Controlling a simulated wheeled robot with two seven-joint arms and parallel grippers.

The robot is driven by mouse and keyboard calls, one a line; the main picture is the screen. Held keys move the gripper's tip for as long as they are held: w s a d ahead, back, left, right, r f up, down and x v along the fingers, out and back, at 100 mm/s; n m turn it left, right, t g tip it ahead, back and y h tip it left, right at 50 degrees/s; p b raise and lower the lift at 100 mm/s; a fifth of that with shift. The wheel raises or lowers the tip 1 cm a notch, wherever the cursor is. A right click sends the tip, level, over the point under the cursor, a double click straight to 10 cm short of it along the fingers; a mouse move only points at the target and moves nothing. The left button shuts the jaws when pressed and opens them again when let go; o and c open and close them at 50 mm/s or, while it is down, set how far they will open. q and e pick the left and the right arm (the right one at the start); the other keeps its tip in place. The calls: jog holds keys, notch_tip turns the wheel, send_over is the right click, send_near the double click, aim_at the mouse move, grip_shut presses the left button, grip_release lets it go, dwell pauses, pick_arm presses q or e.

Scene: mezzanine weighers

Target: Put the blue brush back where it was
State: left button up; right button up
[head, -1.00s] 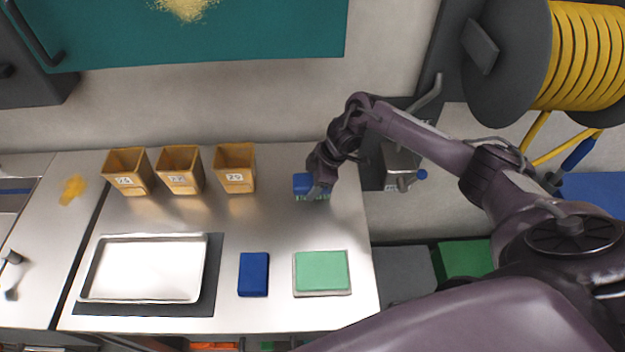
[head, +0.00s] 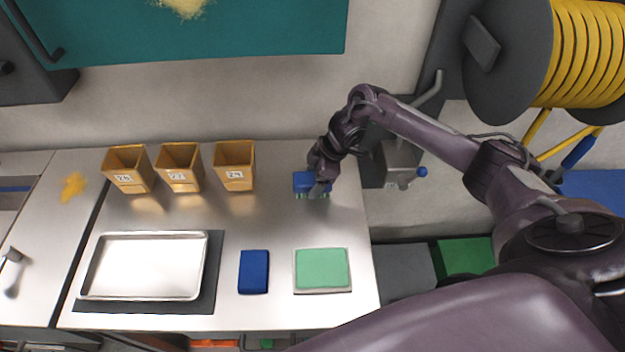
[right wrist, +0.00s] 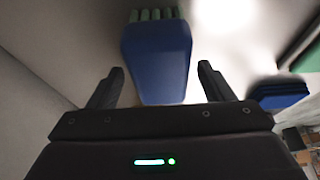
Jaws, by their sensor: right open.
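The blue brush (head: 303,182) rests on the steel counter near its back right, with green bristles showing along its edge. In the right wrist view the brush (right wrist: 157,62) lies ahead of and between the fingertips, its blue body towards me and its green bristles at the far end. My right gripper (head: 320,184) is at the right side of the brush in the head view. Its two fingers (right wrist: 155,85) stand apart, with visible gaps on both sides of the brush. My left gripper is not in view.
Several tan bins (head: 234,168) stand left of the brush. In front are a metal tray (head: 145,268) on a dark mat, a blue block (head: 254,272) and a green pad (head: 322,268). The counter between bins and pads is clear. A wall-mounted grey device (head: 399,160) stands right.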

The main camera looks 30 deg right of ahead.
jog(key=b+v, duration=0.2)
jog(key=v, duration=0.8)
jog(key=shift+s+r, duration=0.1)
jog(key=shift+r, duration=0.25)
